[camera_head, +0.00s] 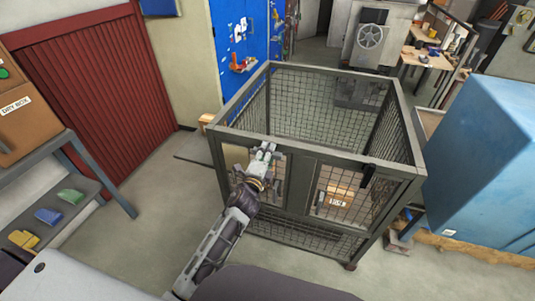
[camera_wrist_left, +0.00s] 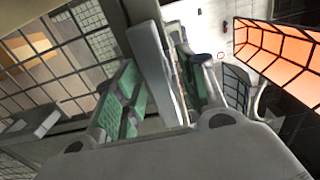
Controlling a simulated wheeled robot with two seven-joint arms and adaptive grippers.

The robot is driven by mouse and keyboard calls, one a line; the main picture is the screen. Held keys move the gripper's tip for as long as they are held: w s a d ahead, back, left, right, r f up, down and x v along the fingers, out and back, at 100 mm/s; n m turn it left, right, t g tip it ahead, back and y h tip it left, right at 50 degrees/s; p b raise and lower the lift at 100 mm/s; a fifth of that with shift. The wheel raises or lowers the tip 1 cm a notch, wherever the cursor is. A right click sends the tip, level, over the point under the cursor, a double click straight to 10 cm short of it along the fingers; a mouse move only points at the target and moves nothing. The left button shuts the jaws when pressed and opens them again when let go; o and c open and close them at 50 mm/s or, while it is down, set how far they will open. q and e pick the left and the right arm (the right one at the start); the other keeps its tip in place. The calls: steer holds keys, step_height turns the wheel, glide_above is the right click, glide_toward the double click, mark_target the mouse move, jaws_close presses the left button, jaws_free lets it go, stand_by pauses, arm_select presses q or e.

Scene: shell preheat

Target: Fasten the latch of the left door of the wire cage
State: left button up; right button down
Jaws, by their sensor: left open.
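The wire cage (camera_head: 318,156) stands on the floor ahead, with grey-green frame bars and mesh walls. Its left door is at the front left, largely hidden behind my left arm and gripper. My left gripper (camera_head: 266,150) is open at the cage's upper front rail, above that door. In the left wrist view, its green-padded fingers (camera_wrist_left: 158,70) stand apart, with a flat grey bar (camera_wrist_left: 152,62) between them. I cannot tell whether this bar is the latch or part of the frame, or whether the fingers touch it. My right gripper is not in view.
A box with a label (camera_head: 338,197) shows behind the right door mesh. A blue covered block (camera_head: 485,170) stands close on the right, and a shelf (camera_head: 70,205) at left. The floor between shelf and cage is clear.

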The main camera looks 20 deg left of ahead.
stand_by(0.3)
arm_select(q)
jaws_close()
